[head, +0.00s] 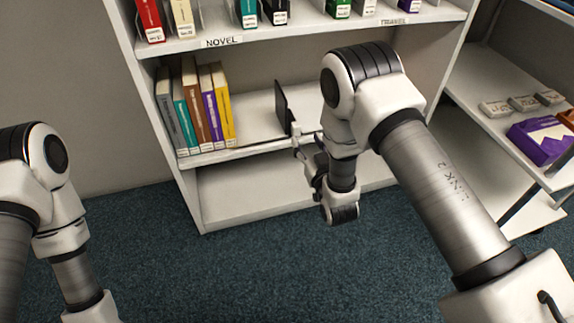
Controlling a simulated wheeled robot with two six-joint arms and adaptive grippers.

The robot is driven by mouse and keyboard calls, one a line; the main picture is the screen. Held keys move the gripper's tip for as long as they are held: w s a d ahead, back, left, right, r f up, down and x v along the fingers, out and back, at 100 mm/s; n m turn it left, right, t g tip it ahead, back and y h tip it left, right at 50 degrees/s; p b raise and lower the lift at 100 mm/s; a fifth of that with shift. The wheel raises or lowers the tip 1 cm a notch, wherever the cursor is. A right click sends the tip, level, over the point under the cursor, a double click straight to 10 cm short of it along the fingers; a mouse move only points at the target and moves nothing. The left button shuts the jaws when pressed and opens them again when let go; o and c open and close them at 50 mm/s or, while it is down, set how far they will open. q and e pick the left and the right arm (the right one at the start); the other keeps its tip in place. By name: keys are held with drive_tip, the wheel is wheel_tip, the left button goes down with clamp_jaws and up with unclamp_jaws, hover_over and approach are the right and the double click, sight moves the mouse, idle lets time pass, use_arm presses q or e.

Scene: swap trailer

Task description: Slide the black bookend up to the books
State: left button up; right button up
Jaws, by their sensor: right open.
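The black bookend (283,106) stands upright on the middle shelf, to the right of the books and apart from them. The row of books (205,105) stands at the left end of that shelf, in grey, teal, brown, purple and yellow, some leaning slightly. My right gripper (299,143) is open at the shelf's front edge, close to the bookend's lower right side. My own wrist hides part of it, and I cannot tell whether it touches the bookend. My left arm comes in at the left, but its gripper is out of the picture.
Bare shelf (252,117) lies between the yellow book and the bookend. The upper shelf (300,33) holds more books and labels. The bottom shelf (235,190) looks empty. A side rack (490,120) at the right holds small boxes and a purple box (541,139).

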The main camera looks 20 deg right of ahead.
sight(297, 129)
drive_tip(key=w+f+b, duration=0.1)
drive_tip(key=w, duration=0.1)
drive_tip(key=w+b, duration=0.2)
drive_tip(key=w, duration=0.1)
drive_tip(key=w+f+b, duration=0.1)
drive_tip(key=w, duration=0.2)
drive_tip(key=shift+a+f, duration=0.1)
drive_tip(key=shift+f, duration=0.25)
use_arm(q)
wheel_tip(297, 129, down, 6)
drive_tip(key=shift+w+f, duration=0.15)
drive_tip(key=shift+f, duration=0.1)
use_arm(e)
clamp_jaws()
